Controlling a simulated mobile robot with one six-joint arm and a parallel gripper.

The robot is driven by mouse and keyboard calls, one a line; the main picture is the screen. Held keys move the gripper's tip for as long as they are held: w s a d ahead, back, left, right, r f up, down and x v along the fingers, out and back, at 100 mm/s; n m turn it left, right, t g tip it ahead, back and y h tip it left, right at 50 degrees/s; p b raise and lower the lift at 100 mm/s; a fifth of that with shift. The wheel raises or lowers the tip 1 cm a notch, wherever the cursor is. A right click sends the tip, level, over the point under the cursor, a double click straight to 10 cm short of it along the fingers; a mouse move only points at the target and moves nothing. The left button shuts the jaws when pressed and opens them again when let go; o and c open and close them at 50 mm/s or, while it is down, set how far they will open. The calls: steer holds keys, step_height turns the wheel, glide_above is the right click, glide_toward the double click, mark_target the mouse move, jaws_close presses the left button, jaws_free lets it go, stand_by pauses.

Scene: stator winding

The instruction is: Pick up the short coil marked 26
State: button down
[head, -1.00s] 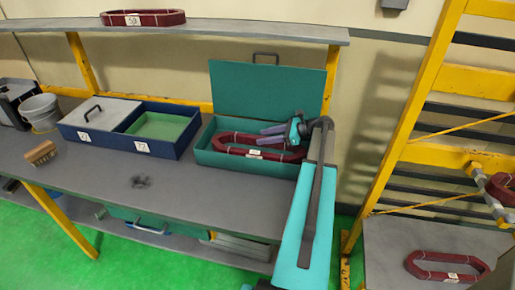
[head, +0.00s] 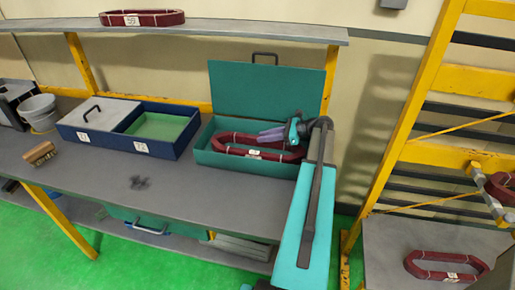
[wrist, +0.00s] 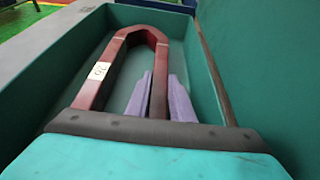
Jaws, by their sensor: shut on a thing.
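The dark red coil (head: 222,139) lies in the open teal box (head: 237,166) on the workbench. It also shows in the wrist view (wrist: 92,93), with a white tag whose small number looks like 26. My gripper (head: 262,137) reaches into the box from the right. In the wrist view its purple fingers (wrist: 160,92) stand on either side of the coil's right-hand long side and are shut on it. The coil still looks low inside the box; whether it touches the floor I cannot tell. My gripper hides part of the coil.
The teal box's lid (head: 265,92) stands open behind it. A blue two-part box (head: 152,148) sits to the left. Another coil (head: 141,18) lies on the shelf above, and one (head: 445,265) on the grey surface at right. The bench front is mostly clear.

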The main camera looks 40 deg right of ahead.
steer(key=shift+r, duration=0.3)
step_height(320, 180, up, 28)
steer(key=b, duration=0.5)
steer(key=shift+f, duration=0.15)
stand_by(0.5)
